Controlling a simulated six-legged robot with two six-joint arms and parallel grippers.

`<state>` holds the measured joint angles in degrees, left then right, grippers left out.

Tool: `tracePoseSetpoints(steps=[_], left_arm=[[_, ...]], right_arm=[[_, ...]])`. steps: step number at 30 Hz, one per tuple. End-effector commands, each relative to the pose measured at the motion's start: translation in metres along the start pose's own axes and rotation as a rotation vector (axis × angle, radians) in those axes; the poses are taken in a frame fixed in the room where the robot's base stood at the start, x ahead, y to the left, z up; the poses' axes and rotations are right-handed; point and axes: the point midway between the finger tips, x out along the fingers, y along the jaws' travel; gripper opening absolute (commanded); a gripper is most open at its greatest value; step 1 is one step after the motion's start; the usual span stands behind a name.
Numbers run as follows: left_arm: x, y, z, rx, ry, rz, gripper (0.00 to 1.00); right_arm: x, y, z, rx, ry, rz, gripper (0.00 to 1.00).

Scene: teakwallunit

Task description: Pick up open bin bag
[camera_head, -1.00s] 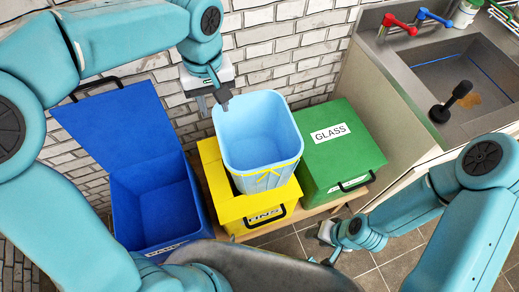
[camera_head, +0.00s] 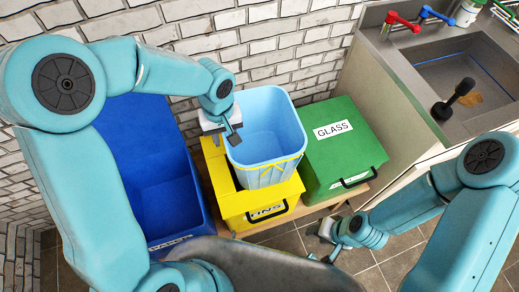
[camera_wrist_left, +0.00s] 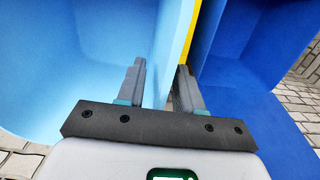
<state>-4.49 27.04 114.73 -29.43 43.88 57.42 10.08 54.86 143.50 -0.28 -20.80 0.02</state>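The open bin bag (camera_head: 264,125) is light blue with a yellow drawstring band. It stands open-topped in the yellow bin (camera_head: 262,206). My left gripper (camera_head: 229,136) is at the bag's left rim. In the left wrist view the bag (camera_wrist_left: 80,50) fills the left side, and my left gripper (camera_wrist_left: 162,88) has its fingers apart. The bag's side wall runs up between the fingers; whether they touch it I cannot tell. My right gripper (camera_head: 323,243) is low, near the floor in front of the green bin; its finger opening is too small to make out.
A blue bin (camera_head: 168,205) with raised lid stands left of the yellow bin. A closed green bin (camera_head: 340,155) labelled GLASS stands right. A brick wall (camera_head: 275,45) is behind. A counter with a sink (camera_head: 465,75) and plunger (camera_head: 452,100) is at right.

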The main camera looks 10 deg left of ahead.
Motion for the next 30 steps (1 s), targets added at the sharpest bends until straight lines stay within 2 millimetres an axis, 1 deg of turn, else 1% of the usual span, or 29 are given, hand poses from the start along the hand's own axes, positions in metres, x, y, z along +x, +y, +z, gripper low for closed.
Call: tracePoseSetpoints(steps=[5, 8, 9, 19, 22, 26, 29, 30], left_arm=[[0.000, 0.000, 0.000, 0.000, 0.001, 0.001, 0.36], [0.000, 0.000, 0.000, 0.000, 0.001, 0.001, 0.06], [0.000, 0.000, 0.000, 0.000, 0.001, 0.001, 0.00], [-0.001, 0.000, 0.000, 0.001, 0.001, -0.001, 0.00], [-0.005, 0.000, -0.001, 0.001, 0.002, 0.000, 0.00], [-0.019, 0.000, -0.001, -0.001, 0.005, 0.001, 0.00], [-0.040, 0.001, -0.001, 0.001, 0.007, 0.003, 0.00], [-0.050, 0.001, -0.002, -0.002, 0.008, 0.004, 0.00]], right_arm=[[0.000, 0.000, 0.000, 0.000, 0.000, 0.000, 0.43], [0.000, 0.000, 0.000, 0.000, 0.000, 0.000, 0.43], [0.000, 0.000, 0.000, 0.000, 0.000, 0.000, 0.43], [0.000, 0.000, 0.000, 0.000, 0.000, 0.000, 0.43], [0.000, 0.000, 0.000, 0.000, 0.000, 0.000, 0.43], [-0.001, 0.000, 0.000, 0.000, 0.000, 0.000, 0.43], [-0.001, -0.001, 0.000, 0.000, 0.000, 0.000, 0.43], [-0.002, -0.001, 0.000, 0.000, 0.000, 0.000, 0.43]])
